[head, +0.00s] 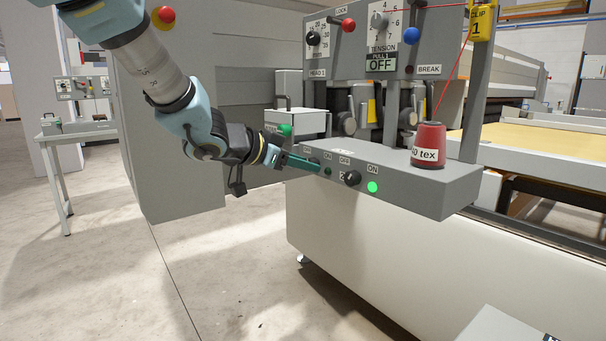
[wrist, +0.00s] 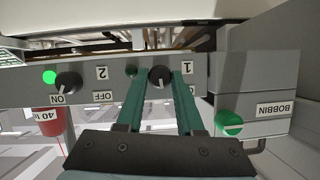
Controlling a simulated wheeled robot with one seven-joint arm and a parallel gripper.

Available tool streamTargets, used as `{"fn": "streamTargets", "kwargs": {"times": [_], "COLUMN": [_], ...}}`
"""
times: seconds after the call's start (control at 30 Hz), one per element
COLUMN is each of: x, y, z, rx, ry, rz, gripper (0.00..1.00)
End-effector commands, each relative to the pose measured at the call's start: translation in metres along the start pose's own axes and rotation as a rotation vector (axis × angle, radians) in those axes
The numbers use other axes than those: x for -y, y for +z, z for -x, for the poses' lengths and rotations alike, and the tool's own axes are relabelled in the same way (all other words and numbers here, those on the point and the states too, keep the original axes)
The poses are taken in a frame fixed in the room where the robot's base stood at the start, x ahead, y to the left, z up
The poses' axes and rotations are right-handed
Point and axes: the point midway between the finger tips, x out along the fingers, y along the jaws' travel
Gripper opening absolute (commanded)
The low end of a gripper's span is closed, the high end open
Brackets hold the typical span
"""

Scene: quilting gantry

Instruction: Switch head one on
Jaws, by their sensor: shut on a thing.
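The head one knob (wrist: 160,77), black and round, sits beside the label 1 (wrist: 187,69) on a grey switch box (head: 425,190). My gripper (head: 312,165) reaches it from the left in the head view. In the wrist view, which is upside down, its two teal fingers (wrist: 161,85) are shut on the knob's sides. The knob's white mark appears to point down and slightly left there. The lamp (wrist: 130,70) beside it is dark green and unlit; it also shows in the head view (head: 327,171). The ON label for this knob is hidden by a finger in the wrist view.
Knob 2 (head: 352,178) is beside a bright green lit lamp (head: 372,187). A red thread cone (head: 428,146) stands on the box. A BOBBIN unit with a green button (wrist: 229,122) is close to my fingers. A panel (head: 385,45) rises behind.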

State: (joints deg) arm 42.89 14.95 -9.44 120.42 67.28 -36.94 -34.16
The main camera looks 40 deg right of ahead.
Motion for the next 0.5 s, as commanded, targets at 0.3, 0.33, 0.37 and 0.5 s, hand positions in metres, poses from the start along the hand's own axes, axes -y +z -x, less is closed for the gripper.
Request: {"fn": "streamTargets", "kwargs": {"times": [0.3,0.33,0.37,0.5], "x": [-0.0046,-0.0048,-0.0052,-0.0058], "y": [0.0070,0.0074,0.0074,0.0069], "z": [-0.0033,-0.0034,-0.0034,-0.0032], "rx": [-0.005,-0.004,-0.004,-0.004], "ry": [-0.114,-0.124,-0.133,-0.173], "rz": [-0.273,-0.298,-0.322,-0.420], "gripper": [0.00,0.00,0.00,0.00]}}
